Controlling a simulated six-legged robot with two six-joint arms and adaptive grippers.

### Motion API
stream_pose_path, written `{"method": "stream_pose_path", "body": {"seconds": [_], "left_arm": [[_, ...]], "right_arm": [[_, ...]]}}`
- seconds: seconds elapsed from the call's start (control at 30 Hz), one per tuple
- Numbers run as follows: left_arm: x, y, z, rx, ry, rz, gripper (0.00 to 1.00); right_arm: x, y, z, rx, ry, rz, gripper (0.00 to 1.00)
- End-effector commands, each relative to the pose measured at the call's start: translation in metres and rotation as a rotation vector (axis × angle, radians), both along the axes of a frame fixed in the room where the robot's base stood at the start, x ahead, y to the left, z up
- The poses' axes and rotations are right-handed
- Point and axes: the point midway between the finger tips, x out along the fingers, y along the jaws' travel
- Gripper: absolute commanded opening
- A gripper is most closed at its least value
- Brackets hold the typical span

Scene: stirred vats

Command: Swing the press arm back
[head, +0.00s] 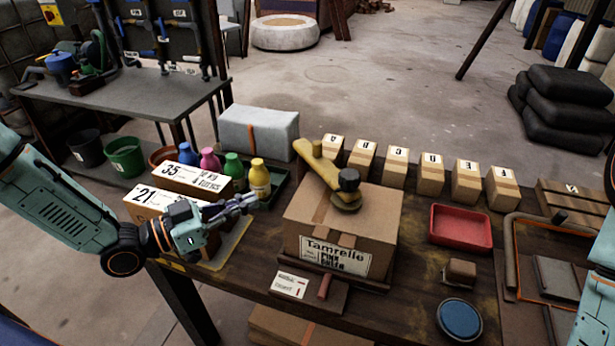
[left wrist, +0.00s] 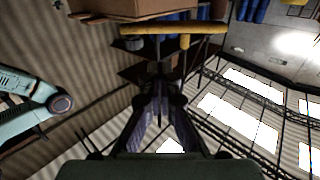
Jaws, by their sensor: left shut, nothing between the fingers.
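The yellow press arm (head: 322,170) slants over the top of a cardboard box (head: 346,225) labelled Tamrelle. The pad looks to rest on the box top. My left gripper (head: 254,199) is shut and empty, left of the box, in front of the yellow bottle and apart from the press arm. In the left wrist view its fingers (left wrist: 158,88) are together, and a yellow bar (left wrist: 170,28) shows beyond them beside the box (left wrist: 130,7). My right gripper is out of view.
Boxes marked 35 (head: 196,178) and 21 (head: 157,205) stand left, beside several bottles (head: 259,180). Lettered boxes (head: 431,175) line the back. A red tray (head: 460,227), a blue round lid (head: 459,319) and a small brown block (head: 459,272) lie right.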

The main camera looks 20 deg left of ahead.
Motion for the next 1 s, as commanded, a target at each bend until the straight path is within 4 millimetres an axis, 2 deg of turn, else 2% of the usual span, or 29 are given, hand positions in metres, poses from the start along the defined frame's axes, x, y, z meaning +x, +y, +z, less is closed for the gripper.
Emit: {"method": "stream_pose_path", "body": {"seconds": [0.27,1.0], "left_arm": [[0.017,-0.014,-0.002,0.003,-0.001,-0.005,0.0],[0.082,-0.072,-0.001,0.005,-0.001,-0.005,0.0]], "right_arm": [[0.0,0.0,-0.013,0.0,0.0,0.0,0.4],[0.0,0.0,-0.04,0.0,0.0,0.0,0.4]]}}
